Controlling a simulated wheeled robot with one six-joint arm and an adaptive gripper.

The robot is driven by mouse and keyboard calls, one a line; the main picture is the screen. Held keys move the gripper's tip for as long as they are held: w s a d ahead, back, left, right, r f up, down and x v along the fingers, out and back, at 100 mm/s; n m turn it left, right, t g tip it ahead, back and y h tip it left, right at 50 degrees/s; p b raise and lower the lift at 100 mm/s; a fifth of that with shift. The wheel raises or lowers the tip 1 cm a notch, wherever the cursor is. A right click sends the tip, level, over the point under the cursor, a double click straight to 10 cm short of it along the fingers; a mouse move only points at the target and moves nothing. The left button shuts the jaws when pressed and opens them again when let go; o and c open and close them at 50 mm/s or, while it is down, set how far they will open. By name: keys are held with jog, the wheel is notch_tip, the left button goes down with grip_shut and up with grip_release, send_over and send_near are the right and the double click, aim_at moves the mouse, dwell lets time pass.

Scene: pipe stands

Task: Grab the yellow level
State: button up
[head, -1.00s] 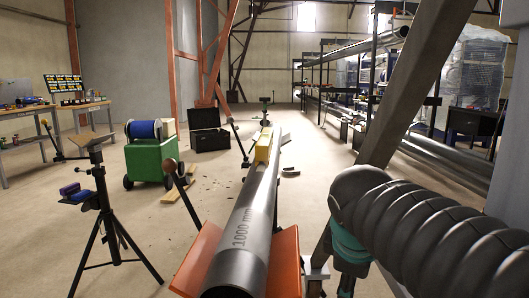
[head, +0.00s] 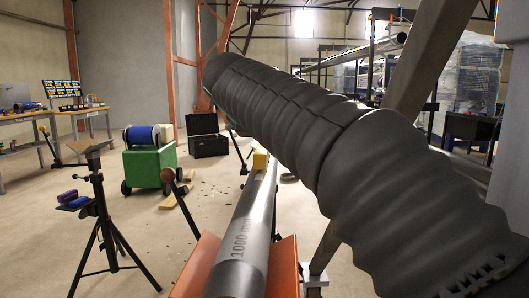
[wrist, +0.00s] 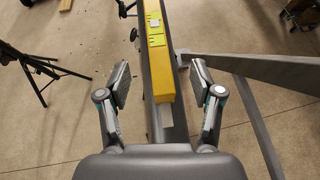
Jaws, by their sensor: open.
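The yellow level (wrist: 160,72) lies lengthwise on top of a grey pipe (wrist: 178,118) in the wrist view. In the head view only the near end of the level (head: 261,160) shows on the pipe (head: 243,240); my arm hides part of the scene beyond it. My gripper (wrist: 161,80) is open and empty. Its two fingers stand apart, one on each side of the pipe and the level's near part, touching neither as far as I can see.
An orange cradle (head: 284,262) bears the pipe's near end. A slanted grey beam (wrist: 240,64) runs close to the right finger. A black tripod stand (head: 100,205) and a green cart (head: 150,167) stand to the left. Open floor lies between them.

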aim_at(262, 149)
jog(key=x, duration=0.6)
jog(key=shift+w+d+f, duration=0.1)
jog(key=shift+w+f, duration=0.05)
jog(key=shift+f, duration=0.05)
jog(key=shift+w+a+r+x, duration=0.1)
jog(key=shift+a+x, duration=0.05)
jog(key=shift+x, duration=0.75)
jog(key=shift+w+a+r+x, duration=0.1)
jog(key=shift+x, duration=0.85)
jog(key=shift+a+r+x, duration=0.1)
jog(key=shift+a+x, duration=0.05)
jog(key=shift+x, duration=0.75)
jog(key=shift+f, duration=0.1)
grip_shut()
